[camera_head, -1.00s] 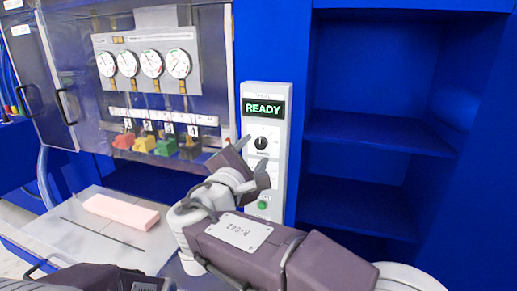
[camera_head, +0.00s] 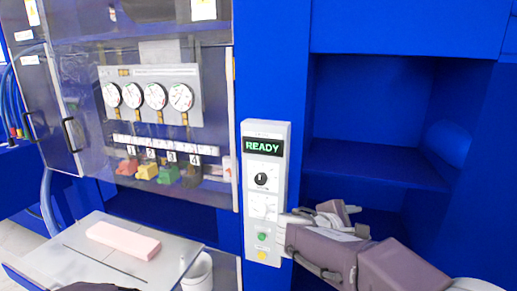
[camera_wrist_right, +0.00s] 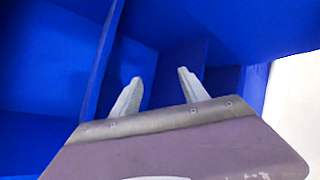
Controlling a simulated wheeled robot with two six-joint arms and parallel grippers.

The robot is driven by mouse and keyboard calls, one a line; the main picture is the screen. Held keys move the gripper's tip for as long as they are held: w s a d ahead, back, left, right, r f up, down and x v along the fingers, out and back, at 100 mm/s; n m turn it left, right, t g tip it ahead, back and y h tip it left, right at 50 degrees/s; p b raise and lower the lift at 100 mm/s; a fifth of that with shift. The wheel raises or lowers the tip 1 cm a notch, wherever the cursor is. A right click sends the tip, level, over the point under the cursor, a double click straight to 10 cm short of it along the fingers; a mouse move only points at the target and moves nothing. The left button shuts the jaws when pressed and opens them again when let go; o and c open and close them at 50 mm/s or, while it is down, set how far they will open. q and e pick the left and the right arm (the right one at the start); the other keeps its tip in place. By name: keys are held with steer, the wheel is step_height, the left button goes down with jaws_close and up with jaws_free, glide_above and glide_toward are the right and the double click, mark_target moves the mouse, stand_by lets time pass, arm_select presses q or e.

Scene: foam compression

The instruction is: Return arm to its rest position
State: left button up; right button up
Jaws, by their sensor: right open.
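My right arm (camera_head: 345,258) comes in from the lower right in the head view. Its gripper (camera_head: 350,212) is in front of the blue shelf, to the right of the control panel, apart from it as far as I can tell. In the right wrist view the gripper (camera_wrist_right: 158,92) has its two fingers spread with nothing between them. The white control panel (camera_head: 257,215) reads READY on its display (camera_head: 263,147) and has a black knob and a green button. My left gripper is not in view.
The blue shelves (camera_head: 375,165) look empty.

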steer(key=s+d+f+m+g+y+p, duration=0.25)
steer(key=s+d+f+m+g, duration=0.3)
steer(key=s+f, duration=0.55)
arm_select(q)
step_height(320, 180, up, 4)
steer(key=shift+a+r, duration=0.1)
arm_select(e)
steer(key=s+a+f+m+g+y, duration=0.1)
steer(key=s+a+f+m+y, duration=0.6)
steer(key=a+f+m, duration=0.3)
steer(key=shift+s+a+f+m+y, duration=0.35)
steer(key=shift+a+f+y, duration=0.25)
steer(key=shift+a+y, duration=0.25)
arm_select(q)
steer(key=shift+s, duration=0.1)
arm_select(e)
steer(key=shift+c, duration=0.3)
